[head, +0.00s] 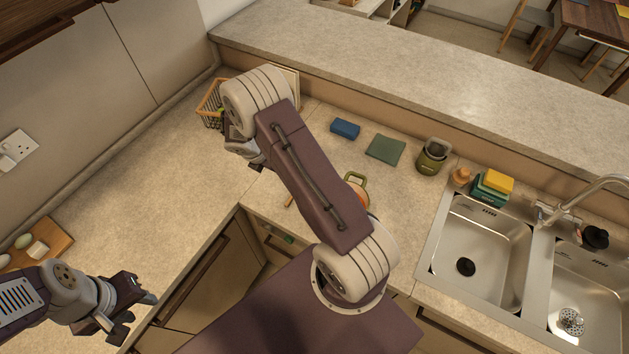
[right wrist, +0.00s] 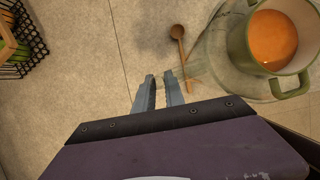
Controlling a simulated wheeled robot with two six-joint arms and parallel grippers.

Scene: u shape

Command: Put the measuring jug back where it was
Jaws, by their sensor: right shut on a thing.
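My right gripper shows in the right wrist view (right wrist: 160,80), low over the counter. No other measuring jug is visible. My left gripper (head: 136,313) is at the lower left in the head view, open and empty, over the counter's inner edge.
A green pot of orange soup (right wrist: 272,38) and a wooden spoon (right wrist: 179,42) are near the right gripper. A wire basket (right wrist: 28,42) is left. Farther along are a blue sponge (head: 345,128), green cloth (head: 385,148), green canister (head: 432,157) and sink (head: 480,245).

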